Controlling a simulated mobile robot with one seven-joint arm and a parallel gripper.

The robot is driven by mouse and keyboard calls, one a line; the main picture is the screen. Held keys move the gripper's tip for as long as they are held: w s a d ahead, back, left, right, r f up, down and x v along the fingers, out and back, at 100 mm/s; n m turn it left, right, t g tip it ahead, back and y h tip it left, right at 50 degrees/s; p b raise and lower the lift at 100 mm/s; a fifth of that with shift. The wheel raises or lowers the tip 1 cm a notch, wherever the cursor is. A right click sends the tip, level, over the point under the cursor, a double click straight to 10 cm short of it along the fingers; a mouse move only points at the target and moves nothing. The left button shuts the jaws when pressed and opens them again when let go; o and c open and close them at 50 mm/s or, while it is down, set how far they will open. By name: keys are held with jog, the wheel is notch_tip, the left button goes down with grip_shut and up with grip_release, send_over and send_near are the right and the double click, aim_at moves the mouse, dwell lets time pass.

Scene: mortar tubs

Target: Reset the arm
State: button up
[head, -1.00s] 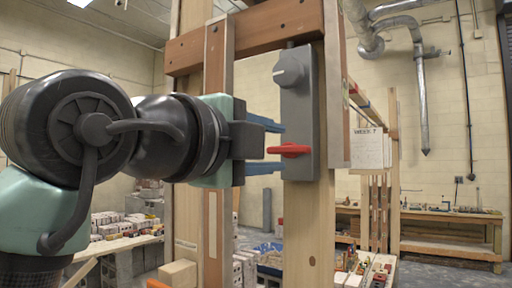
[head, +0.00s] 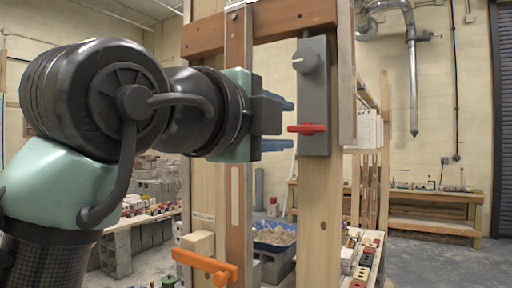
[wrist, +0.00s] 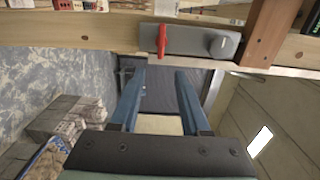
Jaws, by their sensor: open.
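My gripper (head: 290,124) has two blue fingers, spread apart with nothing between them. It points right, toward a grey switch box (head: 314,98) on an upright wooden post. The box carries a round grey knob (head: 306,61) and a red handle (head: 307,129), which lies level in the head view. The fingertips are close to the box's left edge; I cannot tell whether they touch it. In the wrist view the open fingers (wrist: 157,76) point up toward the same box (wrist: 190,40), its red handle (wrist: 162,41) just beyond the tips.
A wooden frame post (head: 238,180) stands behind my wrist, with a crossbeam (head: 285,22) above. An orange clamp (head: 207,266) juts out low. A blue-lined tub (head: 274,246) stands behind the posts. A workbench (head: 430,224) is at the back right, with open floor before it.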

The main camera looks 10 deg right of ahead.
jog(key=s+a+f+n+t+y, duration=0.1)
jog(key=s+a+n+t+y, duration=0.2)
jog(key=n, duration=0.9)
jog(key=s+a+f+n+t+y, duration=0.1)
jog(key=s+a+n+t+y, duration=0.3)
jog(key=n, duration=0.9)
jog(key=s+t+y, duration=0.3)
jog(key=s+t, duration=0.2)
jog(key=s, duration=0.1)
jog(key=shift+s+f+n+t+y, duration=0.3)
jog(key=shift+t, duration=0.1)
